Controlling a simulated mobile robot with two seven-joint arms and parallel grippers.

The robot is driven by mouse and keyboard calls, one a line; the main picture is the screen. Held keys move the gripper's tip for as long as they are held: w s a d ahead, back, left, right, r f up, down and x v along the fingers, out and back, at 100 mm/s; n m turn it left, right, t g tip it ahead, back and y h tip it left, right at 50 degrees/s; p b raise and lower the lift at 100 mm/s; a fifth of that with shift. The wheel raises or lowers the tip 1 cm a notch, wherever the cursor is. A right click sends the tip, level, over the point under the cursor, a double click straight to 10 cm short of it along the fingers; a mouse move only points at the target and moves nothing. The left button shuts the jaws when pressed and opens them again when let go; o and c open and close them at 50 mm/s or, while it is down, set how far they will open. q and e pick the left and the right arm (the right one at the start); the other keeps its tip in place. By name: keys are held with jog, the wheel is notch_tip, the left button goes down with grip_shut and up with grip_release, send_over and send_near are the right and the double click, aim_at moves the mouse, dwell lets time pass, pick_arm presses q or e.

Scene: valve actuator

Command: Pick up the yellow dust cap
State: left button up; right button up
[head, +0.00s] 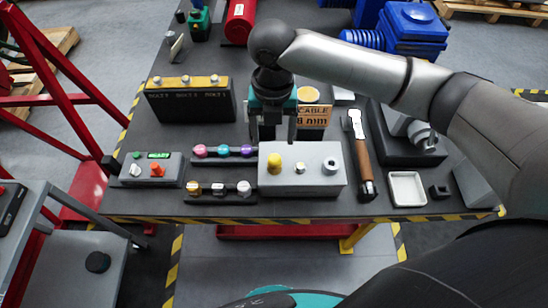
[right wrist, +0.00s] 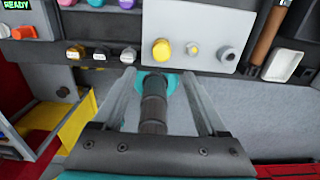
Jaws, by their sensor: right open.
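The yellow dust cap (head: 274,163) sits at the left end of a light grey box (head: 318,181) on the dark table. It also shows in the right wrist view (right wrist: 161,49), just beyond my fingertips. My right gripper (head: 272,133) is open and points down, with its two fingers apart. In the head view it appears above and behind the cap. In the right wrist view my right gripper (right wrist: 158,77) has nothing between its fingertips, and the cap is clear of both fingers. My left gripper is not in view.
A small fitting (head: 300,168) and a round grey connector (head: 330,166) share the box with the cap. Racks of coloured caps (head: 223,151) stand to its left. A wooden-handled hammer (head: 360,152) and a white tray (head: 407,189) lie to its right.

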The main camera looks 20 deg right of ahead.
aim_at(275, 158)
jog(key=f, duration=0.9)
jog(key=shift+w+d, duration=0.15)
jog(key=shift+d, duration=0.05)
jog(key=shift+r, duration=0.1)
jog(key=shift+c, duration=0.2)
grip_shut()
